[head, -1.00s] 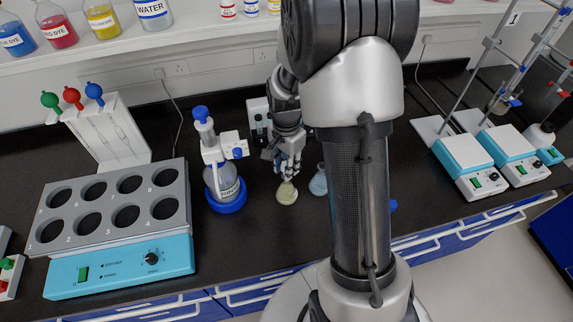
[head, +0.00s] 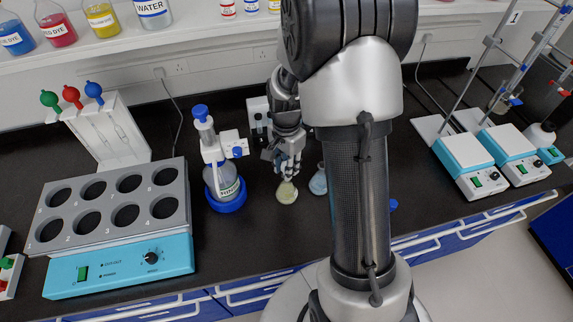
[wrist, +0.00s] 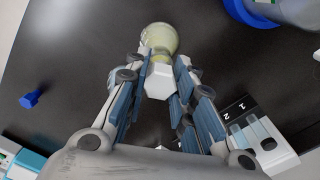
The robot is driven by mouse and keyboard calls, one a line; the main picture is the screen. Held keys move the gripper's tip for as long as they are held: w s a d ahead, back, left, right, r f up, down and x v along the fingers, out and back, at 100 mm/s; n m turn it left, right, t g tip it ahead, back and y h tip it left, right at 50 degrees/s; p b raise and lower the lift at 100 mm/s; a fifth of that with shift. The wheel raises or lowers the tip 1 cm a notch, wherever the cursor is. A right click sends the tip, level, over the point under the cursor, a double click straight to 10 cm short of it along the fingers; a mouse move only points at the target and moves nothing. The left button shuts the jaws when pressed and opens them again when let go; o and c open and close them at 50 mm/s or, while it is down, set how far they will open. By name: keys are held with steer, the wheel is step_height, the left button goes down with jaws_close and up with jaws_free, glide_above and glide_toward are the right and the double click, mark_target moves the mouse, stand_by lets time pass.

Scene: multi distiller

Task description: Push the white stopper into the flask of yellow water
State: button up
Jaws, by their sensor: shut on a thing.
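The flask of yellow water (head: 287,194) stands on the black bench below my gripper (head: 289,172). It also shows at the top of the wrist view (wrist: 159,38). My gripper in the wrist view (wrist: 163,64) has its fingers closed around the white stopper (wrist: 159,82), a pale faceted piece. The stopper lines up with the flask's neck, right at its mouth. The fingers hide part of the neck, so I cannot tell how deep the stopper sits. In the head view the stopper is too small to make out clearly.
A flask of blue water (head: 319,183) stands close on the right of the yellow one. A blue stopper (wrist: 33,98) lies on the bench.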

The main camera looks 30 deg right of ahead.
steer(key=shift+f+b, duration=0.8)
steer(key=shift+f, duration=0.35)
steer(key=o, duration=0.8)
steer(key=shift+c, duration=0.2)
steer(key=shift+r, duration=0.1)
step_height(320, 180, up, 12)
steer(key=shift+f, duration=0.1)
stand_by(0.5)
